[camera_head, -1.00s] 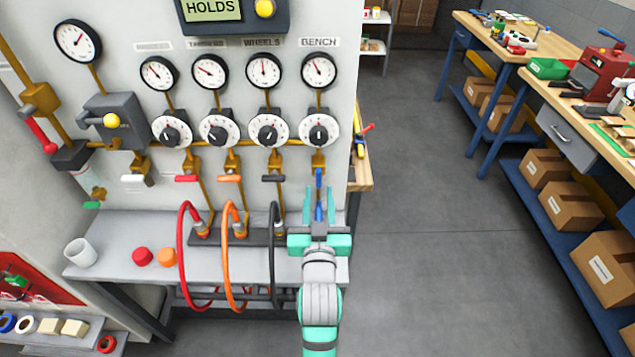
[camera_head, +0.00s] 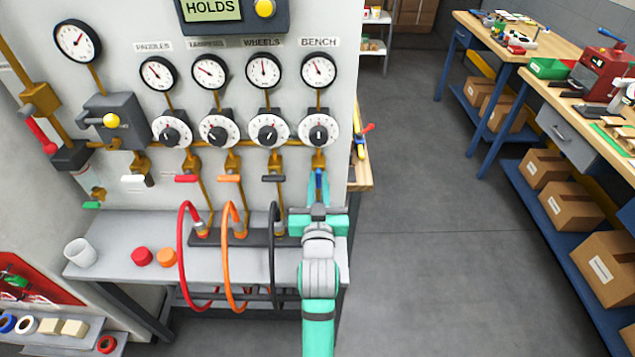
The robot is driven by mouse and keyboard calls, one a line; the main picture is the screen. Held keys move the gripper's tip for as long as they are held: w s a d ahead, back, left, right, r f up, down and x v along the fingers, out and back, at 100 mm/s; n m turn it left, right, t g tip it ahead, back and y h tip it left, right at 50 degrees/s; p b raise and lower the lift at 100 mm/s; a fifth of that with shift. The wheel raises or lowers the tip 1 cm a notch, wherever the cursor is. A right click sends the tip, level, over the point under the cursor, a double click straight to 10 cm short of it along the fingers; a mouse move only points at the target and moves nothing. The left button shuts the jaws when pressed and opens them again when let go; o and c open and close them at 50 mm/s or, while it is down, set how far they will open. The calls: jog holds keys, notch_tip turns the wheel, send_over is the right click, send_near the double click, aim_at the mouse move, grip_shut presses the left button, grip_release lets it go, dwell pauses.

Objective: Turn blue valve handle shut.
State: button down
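The blue valve handle (camera_head: 319,183) is on the rightmost pipe, below the BENCH gauge and dial. It appears upright, in line with the pipe; its lower part is hidden behind my gripper. My gripper (camera_head: 318,203), teal and grey, is directly in front of and just below the handle, pointing at the panel. Its fingertips are small and overlap the blue handle in this view. I cannot tell whether they touch it or how far apart they are.
The red (camera_head: 187,178), orange (camera_head: 229,178) and black (camera_head: 273,178) handles lie crosswise to the left. A black hose (camera_head: 273,250) loops close left of my gripper. A grey bench (camera_head: 140,225) runs below the panel. Open floor (camera_head: 420,240) lies to the right.

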jog(key=shift+m, duration=0.4)
jog(key=shift+d+m, duration=0.1)
jog(key=shift+m, duration=1)
jog(key=m, duration=0.3)
jog(key=shift+d+f, duration=0.1)
jog(key=m, duration=0.7)
jog(key=shift+f, duration=0.1)
jog(key=shift+d, duration=0.15)
jog(key=shift+s+f, duration=0.1)
